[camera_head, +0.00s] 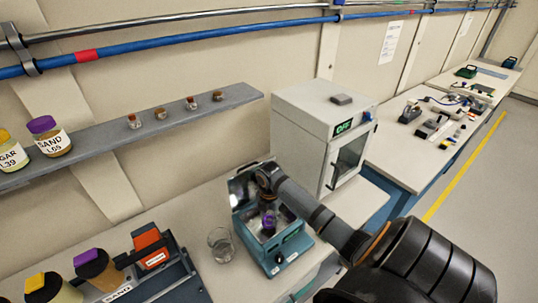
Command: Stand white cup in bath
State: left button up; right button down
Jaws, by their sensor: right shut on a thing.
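The bath (279,256) is a teal box with a shiny metal basin and a raised lid at its back, on the bench in the middle. My right gripper (268,215) points down into the basin. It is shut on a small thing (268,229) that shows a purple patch. My wrist and fingers hide most of this thing, and I cannot tell whether it touches the basin floor. I cannot make out a white cup anywhere. My left gripper is not in view.
A clear glass beaker (221,245) stands close to the bath's left side. A white oven (309,125) stands behind and to the right. A wall shelf (107,139) holds jars and small vials.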

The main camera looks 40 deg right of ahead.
notch_tip(320, 180, down, 2)
jog(key=shift+s+a+f+p, duration=0.1)
jog(key=shift+a+p, duration=0.05)
jog(key=shift+p, duration=0.35)
jog(key=shift+f, duration=0.35)
jog(key=c, duration=1)
grip_release()
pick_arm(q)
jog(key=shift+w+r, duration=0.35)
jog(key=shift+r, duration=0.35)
pick_arm(e)
jog(key=shift+o, duration=0.2)
jog(key=shift+r, duration=0.2)
jog(key=shift+r, duration=0.25)
pick_arm(q)
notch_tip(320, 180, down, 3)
jog(key=b, duration=0.3)
pick_arm(e)
notch_tip(320, 180, up, 12)
jog(key=shift+f, duration=0.25)
